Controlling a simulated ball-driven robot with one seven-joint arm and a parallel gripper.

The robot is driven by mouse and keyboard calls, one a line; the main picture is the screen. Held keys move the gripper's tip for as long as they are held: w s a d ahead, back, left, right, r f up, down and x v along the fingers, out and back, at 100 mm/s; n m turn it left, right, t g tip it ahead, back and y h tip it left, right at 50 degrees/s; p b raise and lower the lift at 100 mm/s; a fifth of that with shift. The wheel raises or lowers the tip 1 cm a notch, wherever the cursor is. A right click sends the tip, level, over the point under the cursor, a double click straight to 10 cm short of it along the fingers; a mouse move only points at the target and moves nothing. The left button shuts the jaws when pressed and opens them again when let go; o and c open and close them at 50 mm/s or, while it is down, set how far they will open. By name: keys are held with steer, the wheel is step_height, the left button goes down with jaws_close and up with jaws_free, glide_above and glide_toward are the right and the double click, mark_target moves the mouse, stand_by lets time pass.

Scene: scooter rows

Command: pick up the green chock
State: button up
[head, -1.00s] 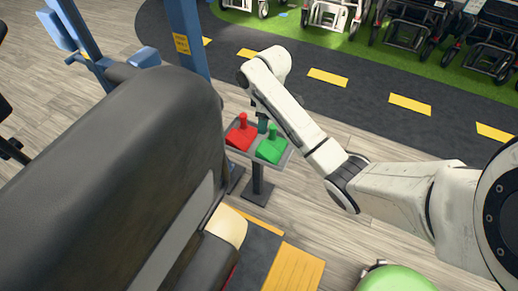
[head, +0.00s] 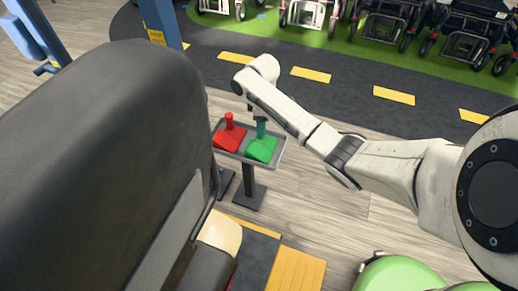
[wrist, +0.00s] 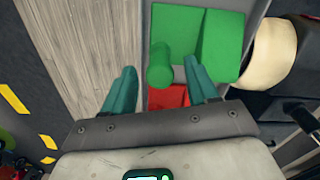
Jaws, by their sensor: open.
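The green chock (head: 262,150) sits at the right of a small grey tray (head: 281,152) on a post. In the wrist view the chock (wrist: 222,45) has wedge-shaped blocks and an upright round handle. My gripper (head: 261,128) is at the chock's handle, and its teal finger partly hides the handle in the head view. In the wrist view my gripper (wrist: 159,68) is open, with the handle showing between its two fingertips, closer to the right one. I cannot tell whether the fingers touch it.
A red chock (head: 229,138) with its own handle stands left of the green one on the tray; it partly shows in the wrist view (wrist: 166,96). A large black seat (head: 110,150) fills the left. Wheelchairs (head: 385,18) stand on green flooring at the back.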

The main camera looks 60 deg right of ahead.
mark_target(262, 143)
step_height(262, 143, down, 2)
steer(key=shift+f, duration=0.25)
jaws_close()
stand_by(0.4)
